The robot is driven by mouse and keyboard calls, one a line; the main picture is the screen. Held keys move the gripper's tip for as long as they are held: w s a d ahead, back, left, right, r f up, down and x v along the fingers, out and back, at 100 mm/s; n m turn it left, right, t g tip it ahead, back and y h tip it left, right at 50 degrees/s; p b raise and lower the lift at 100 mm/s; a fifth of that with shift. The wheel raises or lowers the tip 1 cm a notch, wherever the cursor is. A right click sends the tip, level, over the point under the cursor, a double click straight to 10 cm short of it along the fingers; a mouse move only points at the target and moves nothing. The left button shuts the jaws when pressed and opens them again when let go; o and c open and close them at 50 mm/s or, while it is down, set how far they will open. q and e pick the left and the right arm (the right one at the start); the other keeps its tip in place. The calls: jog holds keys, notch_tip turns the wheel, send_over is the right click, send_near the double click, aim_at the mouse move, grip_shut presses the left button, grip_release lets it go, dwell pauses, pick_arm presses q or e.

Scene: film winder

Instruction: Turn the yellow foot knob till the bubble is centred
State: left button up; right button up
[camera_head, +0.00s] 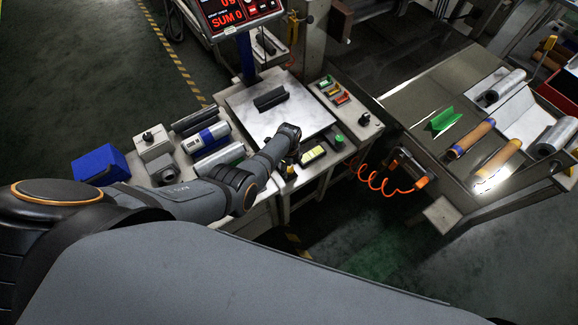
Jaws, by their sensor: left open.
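My left gripper (287,168) is at the front edge of the bench, below the front corner of the scale's pale square plate (262,124). It is open; its fingers are dark and small here. A small yellow patch, likely the yellow foot knob (291,171), shows at the fingers and is mostly hidden by them. I cannot tell whether they touch it. A yellow-green level vial (312,155) lies just right of the gripper; its bubble is too small to read. My right gripper is out of view.
A black cradle (270,98) sits on the plate, below a red-lit display (238,12). Film rolls (206,138) and a blue box (100,165) are at left. A button panel (335,92) and an orange coiled hose (375,180) are at right.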

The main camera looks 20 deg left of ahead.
aim_at(289, 169)
pick_arm(q)
notch_tip(289, 169, up, 12)
dwell(0.6)
dwell(0.4)
